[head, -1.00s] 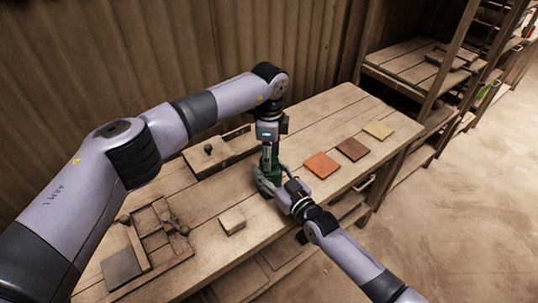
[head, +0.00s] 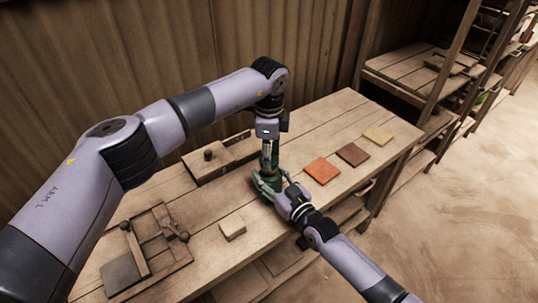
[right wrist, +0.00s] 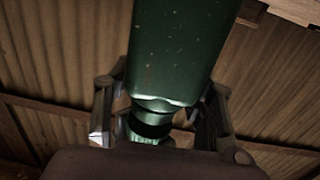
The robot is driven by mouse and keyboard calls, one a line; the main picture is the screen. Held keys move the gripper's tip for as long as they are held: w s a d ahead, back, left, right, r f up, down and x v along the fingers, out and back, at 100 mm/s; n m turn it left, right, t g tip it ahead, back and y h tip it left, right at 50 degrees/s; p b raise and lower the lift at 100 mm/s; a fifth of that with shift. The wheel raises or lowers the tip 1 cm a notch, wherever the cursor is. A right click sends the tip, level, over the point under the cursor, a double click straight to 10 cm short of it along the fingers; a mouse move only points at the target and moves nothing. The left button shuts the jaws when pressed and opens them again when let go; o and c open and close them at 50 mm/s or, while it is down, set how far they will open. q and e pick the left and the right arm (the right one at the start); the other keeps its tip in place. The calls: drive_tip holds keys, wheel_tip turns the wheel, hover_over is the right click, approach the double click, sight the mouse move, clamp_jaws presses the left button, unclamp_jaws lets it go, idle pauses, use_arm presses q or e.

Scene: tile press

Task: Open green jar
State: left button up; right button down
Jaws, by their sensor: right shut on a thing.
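The green jar (head: 270,175) stands upright on the wooden bench, largely hidden by my two hands in the head view. My right gripper (head: 271,184) is shut on the lower part of the jar from the front right. In the right wrist view the jar's green body (right wrist: 170,50) and narrower dark neck (right wrist: 150,115) show between the two fingers of that gripper (right wrist: 160,118). My left gripper (head: 268,150) points straight down over the jar's top. Its fingers are too small and overlapped to tell their opening, and the lid is not clear.
Orange (head: 322,167), brown (head: 352,154) and tan (head: 378,136) tiles lie right of the jar. A small wooden block (head: 232,227) lies in front left. A wooden fixture with a knob (head: 208,155) is behind left; a framed wooden piece (head: 160,222) lies at the left.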

use_arm(q)
wheel_tip(320, 180, up, 4)
drive_tip(key=shift+f, duration=0.25)
use_arm(e)
drive_tip(key=c, duration=0.6)
unclamp_jaws()
drive_tip(key=shift+c, duration=0.2)
